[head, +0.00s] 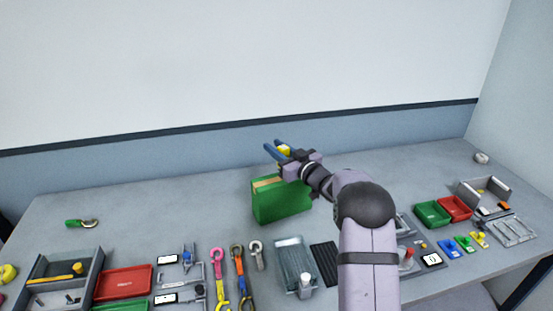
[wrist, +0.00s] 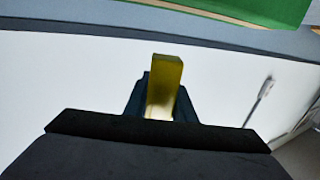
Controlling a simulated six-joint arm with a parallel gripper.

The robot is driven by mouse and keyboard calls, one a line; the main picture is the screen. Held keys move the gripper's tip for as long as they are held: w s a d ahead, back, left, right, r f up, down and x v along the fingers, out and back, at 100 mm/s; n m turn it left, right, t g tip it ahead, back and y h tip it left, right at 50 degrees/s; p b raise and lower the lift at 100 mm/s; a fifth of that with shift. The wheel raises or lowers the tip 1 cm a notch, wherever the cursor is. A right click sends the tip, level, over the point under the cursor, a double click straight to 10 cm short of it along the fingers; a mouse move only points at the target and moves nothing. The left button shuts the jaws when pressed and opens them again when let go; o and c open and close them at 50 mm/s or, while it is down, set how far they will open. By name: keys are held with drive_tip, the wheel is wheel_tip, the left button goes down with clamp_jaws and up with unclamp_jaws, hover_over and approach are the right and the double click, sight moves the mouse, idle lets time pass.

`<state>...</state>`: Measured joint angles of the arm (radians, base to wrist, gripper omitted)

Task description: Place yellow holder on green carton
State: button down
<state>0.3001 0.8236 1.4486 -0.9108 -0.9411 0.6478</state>
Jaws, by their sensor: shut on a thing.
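The yellow holder (head: 285,149) is between the blue fingers of my gripper (head: 276,150) in the head view. In the wrist view, the yellow holder (wrist: 164,82) sticks out from between the dark fingers of my gripper (wrist: 160,98), which is shut on it. The green carton (head: 280,202) stands on the table below my gripper, with a tan strip along its top. My gripper and the holder are above the carton's top in the head view, and a gap shows between them. A green surface, likely the carton, shows at the top right of the wrist view (wrist: 270,8).
A red tray (head: 123,282), a grey bin (head: 62,278) and several tools lie along the front. Green and red bins (head: 432,213) stand at the right. A green-handled tool (head: 82,223) lies at the left.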

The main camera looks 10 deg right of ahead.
drive_tip(key=shift+f+p, duration=0.4)
drive_tip(key=shift+f, duration=1.6)
drive_tip(key=shift+f, duration=0.2)
drive_tip(key=c, duration=1.5)
unclamp_jaws()
drive_tip(key=shift+r, duration=0.1)
drive_tip(key=shift+s+d, duration=0.25)
drive_tip(key=shift+s, duration=0.25)
drive_tip(key=b+v, duration=0.3)
drive_tip(key=v, duration=0.8)
drive_tip(key=shift+a, duration=0.1)
